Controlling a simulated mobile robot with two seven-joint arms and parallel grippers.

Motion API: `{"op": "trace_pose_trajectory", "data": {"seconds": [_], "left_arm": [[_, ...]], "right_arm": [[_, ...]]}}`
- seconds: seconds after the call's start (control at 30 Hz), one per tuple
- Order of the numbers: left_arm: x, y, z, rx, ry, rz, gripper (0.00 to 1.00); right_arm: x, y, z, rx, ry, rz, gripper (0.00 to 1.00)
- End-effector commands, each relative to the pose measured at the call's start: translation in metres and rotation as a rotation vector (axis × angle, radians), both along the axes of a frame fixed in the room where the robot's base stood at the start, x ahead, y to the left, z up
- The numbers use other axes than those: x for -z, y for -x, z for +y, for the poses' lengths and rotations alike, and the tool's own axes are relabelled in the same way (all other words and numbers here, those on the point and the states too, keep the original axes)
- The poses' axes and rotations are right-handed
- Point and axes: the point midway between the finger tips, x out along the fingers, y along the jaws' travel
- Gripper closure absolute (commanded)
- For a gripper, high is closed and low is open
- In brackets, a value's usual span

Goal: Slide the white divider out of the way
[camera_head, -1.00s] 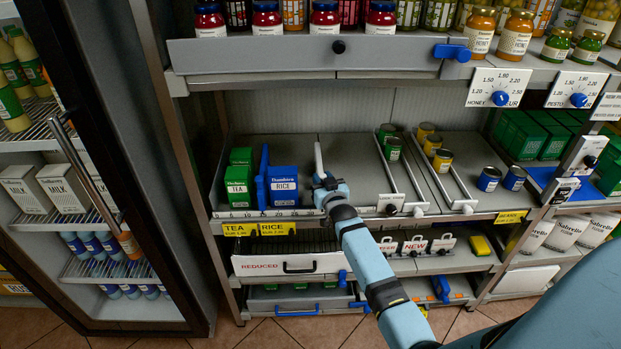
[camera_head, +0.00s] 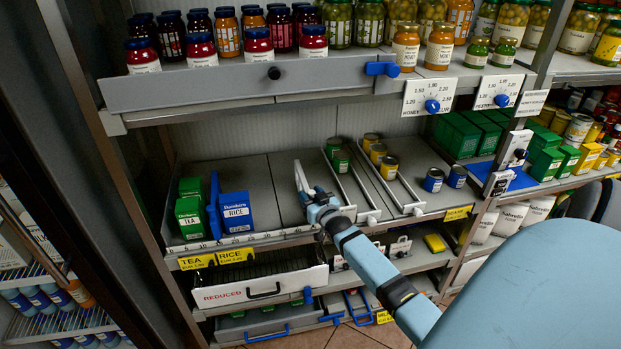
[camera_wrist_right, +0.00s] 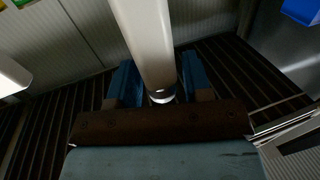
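The white divider (camera_head: 300,178) stands upright on the grey shelf (camera_head: 277,185), right of the blue rice box (camera_head: 236,212). My right gripper (camera_head: 318,203) is at its front end. The right wrist view shows the pale bar of the divider (camera_wrist_right: 145,40) between the two blue fingers (camera_wrist_right: 160,88), with hardly any gap on either side, so the gripper looks shut on it. The divider's lower front end is partly hidden by the gripper. My left gripper is not in view.
Green tea boxes (camera_head: 190,214) stand at the left, with a thin upright divider between tea and rice. Right of the white divider is a wire-sided lane (camera_head: 352,185) with green cans. Bare shelf lies between rice and divider. The jar shelf (camera_head: 240,85) overhangs above.

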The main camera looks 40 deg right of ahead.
Motion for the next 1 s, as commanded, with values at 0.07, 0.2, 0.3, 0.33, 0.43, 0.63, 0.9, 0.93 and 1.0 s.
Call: {"op": "trace_pose_trajectory", "data": {"seconds": [0.07, 0.2, 0.3, 0.33, 0.43, 0.63, 0.9, 0.93, 1.0], "left_arm": [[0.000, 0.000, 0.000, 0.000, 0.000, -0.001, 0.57], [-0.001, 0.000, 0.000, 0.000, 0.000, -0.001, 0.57], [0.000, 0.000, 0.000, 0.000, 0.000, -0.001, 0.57], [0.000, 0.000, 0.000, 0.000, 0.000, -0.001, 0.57], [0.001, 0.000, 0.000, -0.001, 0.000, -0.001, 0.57], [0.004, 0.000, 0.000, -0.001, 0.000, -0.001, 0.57], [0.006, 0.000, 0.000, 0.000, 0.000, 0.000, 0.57], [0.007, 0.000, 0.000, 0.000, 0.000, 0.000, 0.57], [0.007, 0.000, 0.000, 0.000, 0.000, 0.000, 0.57]], "right_arm": [[0.000, 0.000, 0.000, 0.000, 0.000, 0.000, 0.55], [0.001, 0.003, 0.001, 0.000, 0.000, 0.001, 0.55], [0.002, 0.013, 0.004, -0.001, -0.001, 0.002, 0.55], [0.002, 0.017, 0.006, 0.000, -0.001, 0.002, 0.55], [0.003, 0.037, 0.011, 0.000, -0.001, 0.003, 0.55], [0.002, 0.082, 0.025, 0.000, -0.001, 0.002, 0.55], [0.002, 0.124, 0.037, 0.000, -0.001, 0.002, 0.55], [0.001, 0.126, 0.038, 0.000, 0.000, 0.001, 0.55], [0.001, 0.129, 0.039, -0.001, 0.000, 0.000, 0.55]]}}
